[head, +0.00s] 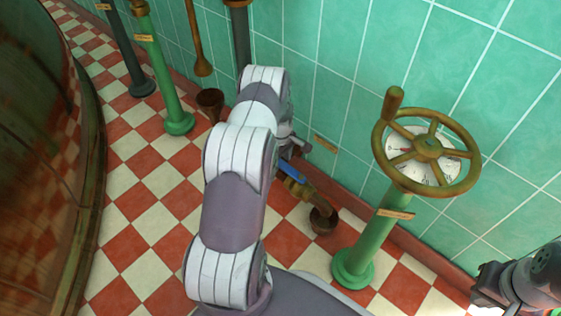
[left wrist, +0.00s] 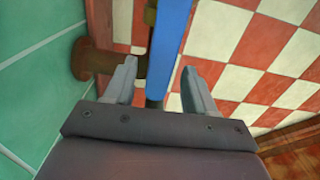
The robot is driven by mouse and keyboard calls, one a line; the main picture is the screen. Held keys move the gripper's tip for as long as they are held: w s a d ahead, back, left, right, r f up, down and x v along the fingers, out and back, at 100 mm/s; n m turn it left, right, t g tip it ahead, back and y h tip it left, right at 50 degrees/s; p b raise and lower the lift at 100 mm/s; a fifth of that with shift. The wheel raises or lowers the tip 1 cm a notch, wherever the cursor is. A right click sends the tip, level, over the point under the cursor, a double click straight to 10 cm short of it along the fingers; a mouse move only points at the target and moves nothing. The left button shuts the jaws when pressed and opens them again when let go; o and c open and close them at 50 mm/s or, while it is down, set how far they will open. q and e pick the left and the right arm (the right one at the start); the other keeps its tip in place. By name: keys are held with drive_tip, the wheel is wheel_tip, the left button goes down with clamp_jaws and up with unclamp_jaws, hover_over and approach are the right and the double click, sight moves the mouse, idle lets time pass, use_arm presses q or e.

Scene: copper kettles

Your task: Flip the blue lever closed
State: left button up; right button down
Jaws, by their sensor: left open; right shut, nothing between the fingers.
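The blue lever (head: 292,169) is near the teal wall, beside a brass spout (head: 302,191). My left arm hides part of it in the head view. In the left wrist view the blue lever (left wrist: 170,40) runs lengthwise between the fingers of my left gripper (left wrist: 158,68). My right gripper (head: 488,284) is shut and empty at the lower right, far from the lever.
A green post with a brass handwheel (head: 427,147) and dial stands right of the lever. A copper cup (head: 323,219) sits below the spout. Another green post (head: 172,95) stands at the upper left. A large copper kettle (head: 40,160) fills the left side. Checkered floor lies between.

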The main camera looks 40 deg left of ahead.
use_arm(q)
clamp_jaws()
drive_tip(key=shift+r, duration=0.1)
use_arm(e)
drive_tip(key=shift+r, duration=0.15)
